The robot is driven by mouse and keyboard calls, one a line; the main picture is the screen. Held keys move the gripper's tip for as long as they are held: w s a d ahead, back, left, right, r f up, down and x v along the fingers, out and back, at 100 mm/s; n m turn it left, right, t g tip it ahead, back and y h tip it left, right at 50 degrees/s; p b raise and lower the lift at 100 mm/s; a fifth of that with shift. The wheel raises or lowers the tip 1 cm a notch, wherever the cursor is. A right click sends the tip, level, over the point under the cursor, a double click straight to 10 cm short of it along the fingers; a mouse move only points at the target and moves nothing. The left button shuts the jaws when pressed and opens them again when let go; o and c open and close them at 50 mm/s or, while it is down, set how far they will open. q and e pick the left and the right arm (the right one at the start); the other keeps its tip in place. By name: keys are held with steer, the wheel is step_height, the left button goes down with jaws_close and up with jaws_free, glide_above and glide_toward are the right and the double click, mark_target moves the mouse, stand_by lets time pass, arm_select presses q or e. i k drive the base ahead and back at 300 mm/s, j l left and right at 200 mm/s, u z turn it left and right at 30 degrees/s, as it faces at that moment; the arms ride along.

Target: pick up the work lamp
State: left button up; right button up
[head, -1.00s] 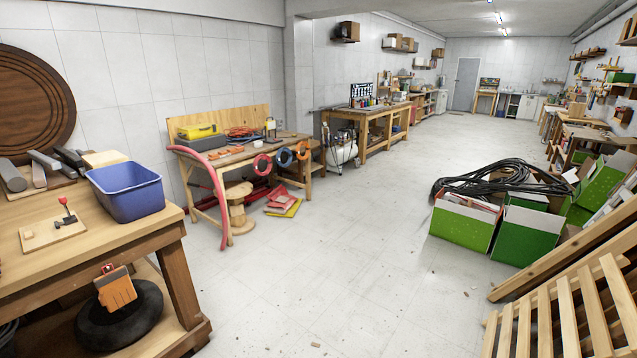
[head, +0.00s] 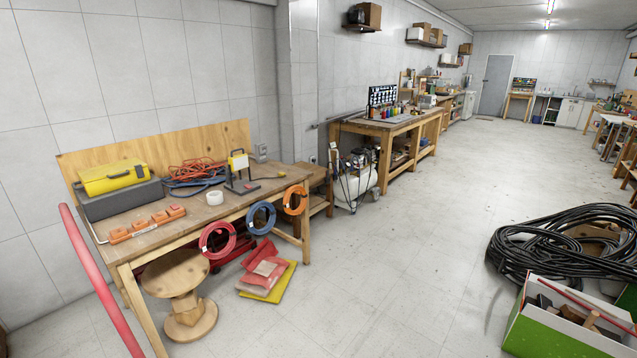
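The work lamp (head: 239,162) stands upright on the wooden workbench (head: 150,233) on the left of the head view. Neither of my grippers shows in the head view.
A yellow and grey case (head: 113,177) and orange blocks (head: 147,224) share the bench. Hose coils hang at its front edge.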

mark_target(237, 187)
steer(key=i+u, duration=0.15)
steer(key=i, duration=0.3)
steer(key=i+l+u, duration=0.15)
steer(key=i, duration=0.3)
steer(key=i+l+u, duration=0.1)
steer(key=i, duration=0.35)
steer(key=i+l+u, duration=0.15)
steer(key=i, duration=0.3)
steer(key=i+l+u, duration=0.2)
steer(key=u, duration=0.15)
steer(key=i+l+u, duration=0.8)
steer(key=l+u, duration=0.2)
steer(key=i+l+u, duration=0.15)
steer(key=l+u, duration=0.15)
steer(key=i+l+u, duration=0.1)
steer(key=l+u, duration=0.25)
steer(key=l, duration=0.25)
steer(key=l+u, duration=0.15)
steer(key=l, duration=0.25)
